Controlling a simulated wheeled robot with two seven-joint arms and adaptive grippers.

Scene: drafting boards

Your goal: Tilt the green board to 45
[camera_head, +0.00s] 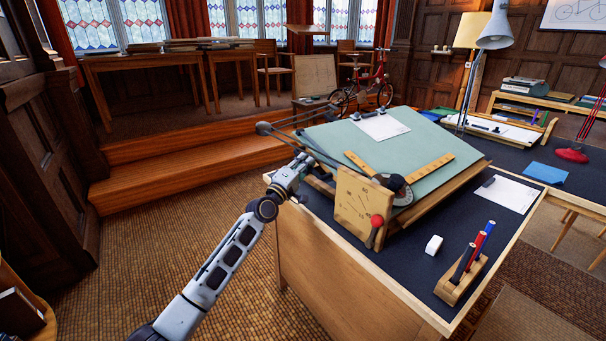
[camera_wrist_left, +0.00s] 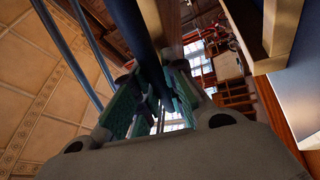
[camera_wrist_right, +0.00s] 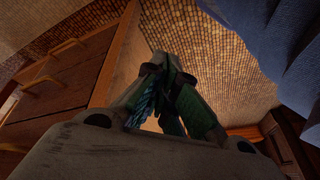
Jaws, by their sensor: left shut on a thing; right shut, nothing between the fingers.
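The green board (camera_head: 345,140) lies at a low tilt on the dark-topped desk, with a paper sheet (camera_head: 380,126) near its top. A wooden angle plate (camera_head: 354,203) with marks stands at its near left corner; its reading is too small to tell. A lever with a red knob (camera_head: 377,220) sits at the plate's right. My left gripper (camera_head: 301,163) is at the board's left edge, shut on a dark rod (camera_wrist_left: 130,25), which runs between its fingers (camera_wrist_left: 153,90). Which part the rod belongs to is unclear. My right gripper (camera_wrist_right: 168,85) is shut and empty, outside the head view.
A drafting machine's thin arms (camera_head: 300,120) reach out past the board's left side; its yellow ruler (camera_head: 430,172) lies on the board. A pen holder (camera_head: 460,280), white block (camera_head: 434,245) and paper (camera_head: 507,193) sit on the desk. Open floor (camera_head: 190,230) lies left of it.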

